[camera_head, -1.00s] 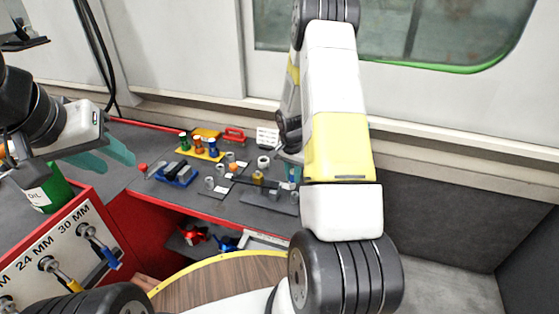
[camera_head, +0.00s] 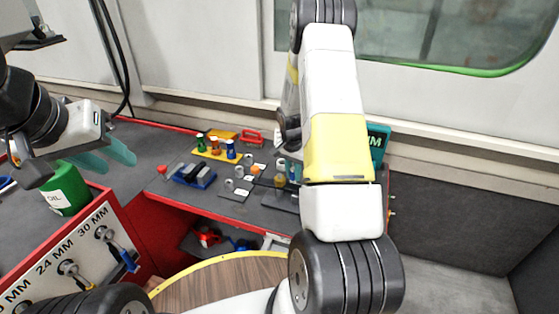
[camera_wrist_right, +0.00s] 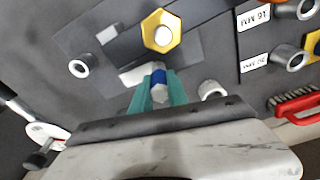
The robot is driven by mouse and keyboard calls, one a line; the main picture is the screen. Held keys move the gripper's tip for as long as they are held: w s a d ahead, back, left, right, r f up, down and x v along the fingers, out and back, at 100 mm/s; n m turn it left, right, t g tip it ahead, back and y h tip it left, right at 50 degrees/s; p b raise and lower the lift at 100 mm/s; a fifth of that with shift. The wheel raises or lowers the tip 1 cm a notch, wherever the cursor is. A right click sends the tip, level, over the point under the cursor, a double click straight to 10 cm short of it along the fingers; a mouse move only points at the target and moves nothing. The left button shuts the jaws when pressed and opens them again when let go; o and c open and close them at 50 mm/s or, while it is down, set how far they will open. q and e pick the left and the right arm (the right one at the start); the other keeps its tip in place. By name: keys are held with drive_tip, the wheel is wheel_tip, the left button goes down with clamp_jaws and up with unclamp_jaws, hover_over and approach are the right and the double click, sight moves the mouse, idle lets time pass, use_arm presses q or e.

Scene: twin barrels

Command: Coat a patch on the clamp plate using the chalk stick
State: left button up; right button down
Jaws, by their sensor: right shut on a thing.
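My right gripper (camera_wrist_right: 153,92) is shut on a small stick (camera_wrist_right: 158,77) with a blue band and pale end, apparently the chalk stick. It points toward a yellow hex piece with a white centre (camera_wrist_right: 163,32). A dark flat plate with a light grey patch (camera_wrist_right: 108,35), possibly the clamp plate, lies beyond the fingers to the left. In the head view a dark plate (camera_head: 283,201) lies near the bench's front edge, partly behind my right arm. The right gripper is mostly hidden there. My left gripper (camera_head: 106,158) is open and empty, left of the bench items.
A blue tool block (camera_head: 193,175), a yellow rack with several coloured bottles (camera_head: 216,153) and a red-handled brush (camera_head: 251,137) stand on the dark bench. Pale rings (camera_wrist_right: 79,68) lie around the right gripper. A green oil can (camera_head: 66,190) stands left.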

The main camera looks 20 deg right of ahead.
wheel_tip(320, 180, up, 2)
drive_tip(key=shift+d+r, duration=0.1)
drive_tip(key=shift+s+d+r, duration=0.1)
drive_tip(key=shift+r, duration=2.8)
